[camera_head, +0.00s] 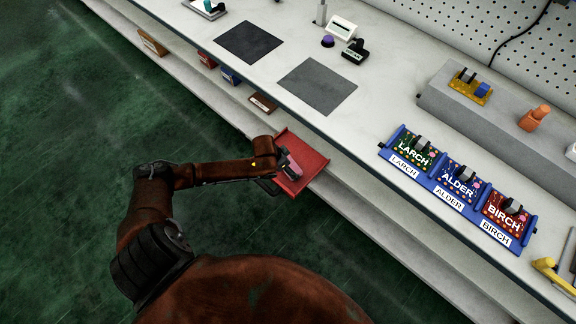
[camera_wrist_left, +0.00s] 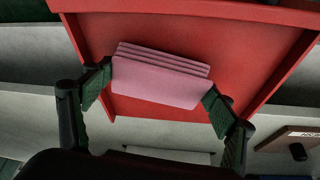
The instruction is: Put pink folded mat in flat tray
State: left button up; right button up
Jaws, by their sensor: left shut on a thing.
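The pink folded mat (camera_wrist_left: 158,78) is a small block of stacked layers. In the left wrist view my left gripper (camera_wrist_left: 155,86) has one green-padded finger at each end of it and is shut on it. The flat tray is red (camera_wrist_left: 218,40) and fills the view behind the mat. In the head view the red tray (camera_head: 309,158) sits at the front of the bench's lower shelf, and my left gripper (camera_head: 284,168) is over its left part with the pink mat (camera_head: 293,165). I cannot tell whether the mat touches the tray floor. My right gripper is not in view.
The white bench top (camera_head: 330,130) overhangs the lower shelf just behind the tray. A brown box (camera_head: 263,102) is on the shelf to the left of the tray. A blue rack (camera_head: 440,190) with LARCH, ALDER and BIRCH boards stands on the bench top at right. Green floor lies in front.

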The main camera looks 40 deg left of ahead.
pick_arm(q)
jog(key=shift+f, duration=0.5)
jog(key=o, duration=1.1)
jog(key=shift+r, duration=0.15)
jog(key=v, duration=1.1)
jog(key=shift+s+a+r, duration=0.1)
jog(key=shift+s+r, duration=0.15)
jog(key=shift+r, duration=0.05)
